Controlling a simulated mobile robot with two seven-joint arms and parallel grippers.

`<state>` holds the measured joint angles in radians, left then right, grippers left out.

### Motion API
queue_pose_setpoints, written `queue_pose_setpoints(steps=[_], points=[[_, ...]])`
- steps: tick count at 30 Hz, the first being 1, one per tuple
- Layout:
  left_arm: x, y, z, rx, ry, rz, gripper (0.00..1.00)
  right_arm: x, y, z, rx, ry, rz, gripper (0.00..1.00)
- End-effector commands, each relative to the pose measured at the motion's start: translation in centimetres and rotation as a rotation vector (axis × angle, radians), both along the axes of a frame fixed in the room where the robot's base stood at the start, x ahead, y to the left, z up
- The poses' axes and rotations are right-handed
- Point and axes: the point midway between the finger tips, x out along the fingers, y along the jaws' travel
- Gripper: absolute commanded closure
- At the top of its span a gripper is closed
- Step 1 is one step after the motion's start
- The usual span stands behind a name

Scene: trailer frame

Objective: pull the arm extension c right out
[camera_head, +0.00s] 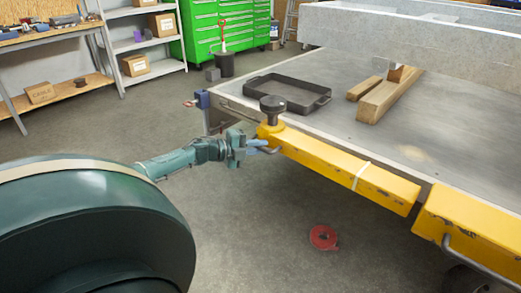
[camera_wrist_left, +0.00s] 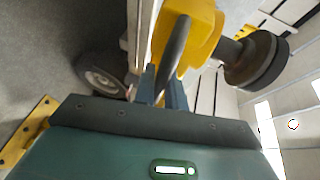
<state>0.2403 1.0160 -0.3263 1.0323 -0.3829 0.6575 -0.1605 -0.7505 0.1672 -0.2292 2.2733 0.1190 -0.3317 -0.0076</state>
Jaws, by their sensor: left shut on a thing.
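The yellow arm extension (camera_head: 345,172) runs along the near edge of the trailer bed, with a black knob (camera_head: 272,104) on top of its left end and a light band round it. A grey bar handle sits at that end; in the left wrist view the handle (camera_wrist_left: 174,50) runs down between the fingers. My left gripper (camera_head: 262,148) comes from the left and is shut on the handle. The fingers (camera_wrist_left: 163,92) hide the handle's lower part. The black knob (camera_wrist_left: 256,62) is right of the handle in the wrist view. My right gripper is not in view.
A second yellow beam (camera_head: 468,232) with its own handle lies to the right, past a gap. A black tray (camera_head: 287,92) and timber blocks (camera_head: 390,95) are on the bed (camera_head: 360,135). A red ring-shaped item (camera_head: 323,237) lies on the floor.

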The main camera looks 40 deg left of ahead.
Motion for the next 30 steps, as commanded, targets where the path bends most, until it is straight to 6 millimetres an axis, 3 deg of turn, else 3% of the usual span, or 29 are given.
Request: queue_pose_setpoints(steps=[3, 4, 12, 22, 30], points=[[0.0, 0.8, 0.3, 0.007, -0.001, 0.017, 1.00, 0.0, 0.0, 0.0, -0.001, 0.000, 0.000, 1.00], [0.0, 0.8, 0.3, 0.008, -0.001, 0.018, 0.87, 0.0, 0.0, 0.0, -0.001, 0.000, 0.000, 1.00], [0.0, 0.5, 0.2, 0.005, -0.001, 0.009, 0.66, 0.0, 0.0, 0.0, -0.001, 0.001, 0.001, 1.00], [-0.5, 0.5, 0.1, 0.004, 0.001, 0.006, 0.66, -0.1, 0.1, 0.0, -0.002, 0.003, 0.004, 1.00], [-3.8, 1.7, 0.8, 0.005, 0.006, 0.005, 0.66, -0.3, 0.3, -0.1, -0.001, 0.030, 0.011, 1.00]])
